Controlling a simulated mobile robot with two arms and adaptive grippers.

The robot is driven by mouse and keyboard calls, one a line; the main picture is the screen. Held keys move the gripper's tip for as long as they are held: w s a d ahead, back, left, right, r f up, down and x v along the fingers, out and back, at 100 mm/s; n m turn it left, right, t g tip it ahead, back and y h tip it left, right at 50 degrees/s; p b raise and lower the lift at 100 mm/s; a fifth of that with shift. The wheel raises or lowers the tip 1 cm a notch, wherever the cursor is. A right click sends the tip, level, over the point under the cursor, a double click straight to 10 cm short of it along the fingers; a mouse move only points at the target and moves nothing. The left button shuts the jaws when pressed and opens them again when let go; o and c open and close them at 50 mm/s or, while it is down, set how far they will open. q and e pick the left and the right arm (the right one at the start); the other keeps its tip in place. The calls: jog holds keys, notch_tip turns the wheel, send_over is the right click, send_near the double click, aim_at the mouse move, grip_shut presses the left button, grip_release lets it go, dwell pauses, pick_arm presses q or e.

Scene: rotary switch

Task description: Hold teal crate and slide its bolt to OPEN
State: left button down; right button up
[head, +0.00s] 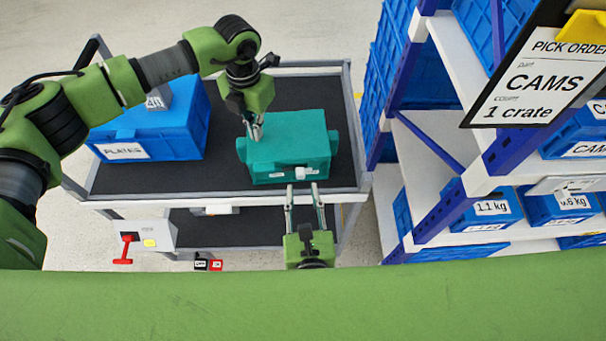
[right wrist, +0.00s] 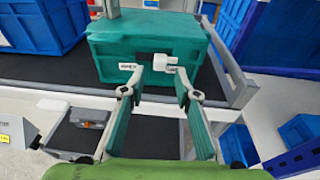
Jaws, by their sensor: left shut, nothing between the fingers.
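The teal crate (head: 270,155) stands on the cart's dark top. A white bolt knob (head: 300,173) sits on its front face, right of centre. In the right wrist view the bolt knob (right wrist: 157,60) lies between two small white labels, whose words are too blurred to read surely. My left gripper (head: 257,138) is shut and empty, its fingertips at the crate's top, left of centre. My right gripper (head: 303,190) is open in front of the crate, just below the knob. In the right wrist view its fingers (right wrist: 160,85) spread to either side of the knob, apparently short of it.
A blue crate labelled PLATES (head: 175,140) stands left on the cart (head: 215,182). A rack (head: 460,190) with blue crates stands right. A box with a red handle (head: 125,245) hangs at the cart's front left. The cart top between the crates is bare.

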aim_at(301, 178)
jog(key=shift+w+a+f, duration=0.1)
jog(key=shift+w+f, duration=0.1)
jog(key=shift+w, duration=0.65)
jog(key=shift+w+f, duration=0.15)
jog(key=shift+w, duration=0.7)
grip_shut()
